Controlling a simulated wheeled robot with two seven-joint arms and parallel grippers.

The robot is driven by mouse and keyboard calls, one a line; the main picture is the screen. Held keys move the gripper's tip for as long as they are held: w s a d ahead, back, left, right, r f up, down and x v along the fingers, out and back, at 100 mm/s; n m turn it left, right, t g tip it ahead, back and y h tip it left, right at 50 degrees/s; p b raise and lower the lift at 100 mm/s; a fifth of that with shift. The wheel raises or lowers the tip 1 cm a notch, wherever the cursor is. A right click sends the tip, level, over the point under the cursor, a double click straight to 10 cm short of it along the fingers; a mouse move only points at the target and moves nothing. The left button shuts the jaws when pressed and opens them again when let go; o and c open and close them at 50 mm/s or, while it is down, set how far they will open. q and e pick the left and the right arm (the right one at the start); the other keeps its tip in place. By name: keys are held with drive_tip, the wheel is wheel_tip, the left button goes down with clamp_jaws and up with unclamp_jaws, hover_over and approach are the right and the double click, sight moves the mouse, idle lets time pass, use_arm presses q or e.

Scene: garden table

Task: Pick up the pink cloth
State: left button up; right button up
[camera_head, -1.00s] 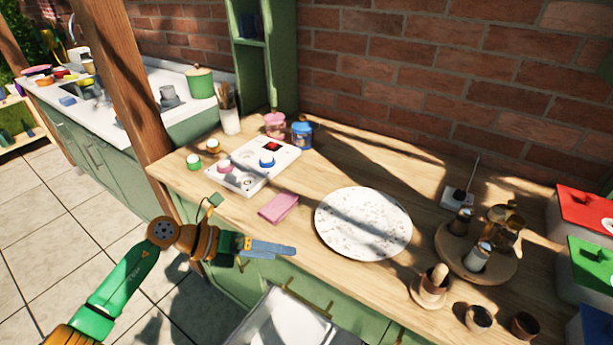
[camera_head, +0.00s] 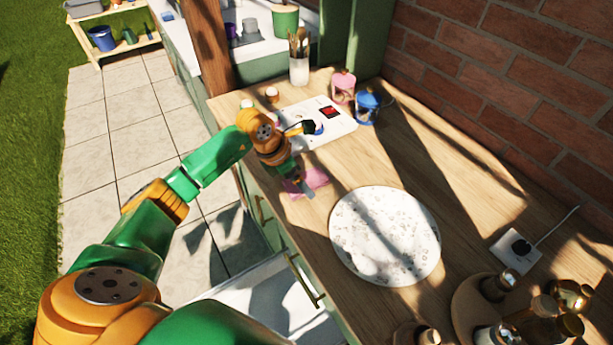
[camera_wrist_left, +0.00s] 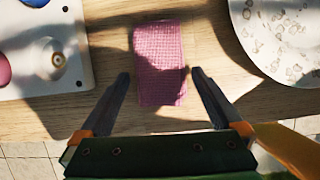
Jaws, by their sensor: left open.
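The pink cloth (camera_head: 314,179) lies folded flat on the wooden counter, partly hidden by my left gripper in the head view. In the left wrist view the cloth (camera_wrist_left: 160,62) shows as a textured rectangle, partly in shadow. My left gripper (camera_head: 305,190) is over the cloth. In the left wrist view its two fingers (camera_wrist_left: 159,74) are open, one on each side of the cloth's near end, with a gap to each edge. Nothing is between them except the view of the cloth below. My right gripper is not in view.
A round speckled plate (camera_head: 385,237) lies right of the cloth. A white panel (camera_head: 340,127) with knobs lies behind it. Pink (camera_head: 343,86) and blue (camera_head: 367,104) jars stand at the back. The counter's front edge is close to the cloth.

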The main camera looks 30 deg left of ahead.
use_arm(q)
drive_tip(key=shift+w+d+f, duration=0.25)
drive_tip(key=shift+w+f, duration=0.05)
drive_tip(key=shift+f, duration=0.05)
drive_tip(key=shift+r, duration=0.1)
drive_tip(key=c, duration=0.9)
